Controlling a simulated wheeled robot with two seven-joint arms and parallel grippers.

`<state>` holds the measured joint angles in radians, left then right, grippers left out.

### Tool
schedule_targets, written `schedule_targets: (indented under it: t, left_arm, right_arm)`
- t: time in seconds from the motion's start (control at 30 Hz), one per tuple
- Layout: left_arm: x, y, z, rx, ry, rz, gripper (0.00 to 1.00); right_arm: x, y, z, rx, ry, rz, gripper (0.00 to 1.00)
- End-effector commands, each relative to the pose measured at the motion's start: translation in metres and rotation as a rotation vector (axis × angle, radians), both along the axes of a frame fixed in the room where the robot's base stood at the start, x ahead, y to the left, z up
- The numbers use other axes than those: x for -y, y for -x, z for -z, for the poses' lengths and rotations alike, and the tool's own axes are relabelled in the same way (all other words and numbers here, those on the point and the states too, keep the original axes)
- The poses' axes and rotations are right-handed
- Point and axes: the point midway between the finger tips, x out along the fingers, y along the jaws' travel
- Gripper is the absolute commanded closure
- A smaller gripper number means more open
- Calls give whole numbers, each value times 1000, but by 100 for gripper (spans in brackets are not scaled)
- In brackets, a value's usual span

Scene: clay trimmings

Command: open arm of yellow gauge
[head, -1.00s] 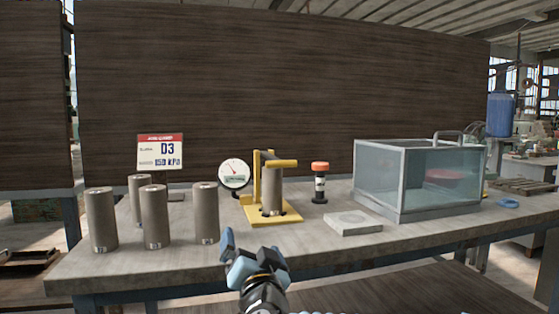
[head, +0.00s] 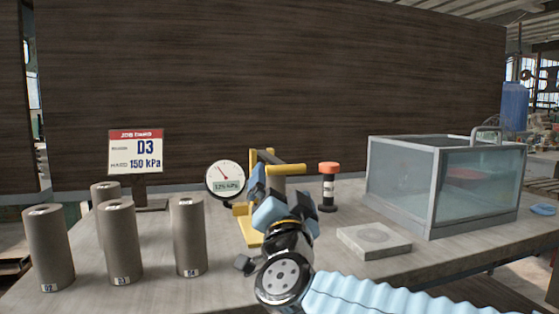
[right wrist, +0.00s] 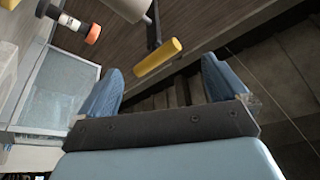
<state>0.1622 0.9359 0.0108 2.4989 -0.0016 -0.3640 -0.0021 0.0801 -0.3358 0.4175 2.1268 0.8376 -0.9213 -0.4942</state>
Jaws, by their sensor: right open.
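The yellow gauge (head: 248,233) stands on the bench, with its round white dial (head: 225,178) to its left. Its dark arm (head: 268,157) ends in a yellow handle (head: 288,169), and the arm lies across the top. My right gripper (head: 281,197) is open and empty, just in front of the gauge and below the handle, hiding much of the frame and the clay core in it. In the right wrist view the yellow handle (right wrist: 158,57) shows ahead, between the line of the two blue fingers and apart from them. My left gripper is out of view.
Several clay cylinders (head: 120,242) stand at the left before a job card (head: 136,150) reading D3, 150 kPa. An orange-topped button post (head: 328,186), a grey slab (head: 374,240) and a glass-sided tank (head: 400,185) are to the right.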

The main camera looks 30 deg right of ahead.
Motion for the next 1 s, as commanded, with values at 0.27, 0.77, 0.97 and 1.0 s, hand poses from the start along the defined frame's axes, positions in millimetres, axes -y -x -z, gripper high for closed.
schedule_targets:
  t: [0.27,0.77,0.97,1.0]
  left_arm:
    - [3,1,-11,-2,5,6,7]
    - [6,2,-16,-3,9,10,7]
    - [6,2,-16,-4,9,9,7]
    - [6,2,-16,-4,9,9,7]
  right_arm:
    - [27,-56,-22,-2,0,0,0]
    - [44,-87,-32,-1,0,1,0]
    - [43,-87,-32,-1,0,1,16]
    - [43,-87,-32,-1,0,1,22]
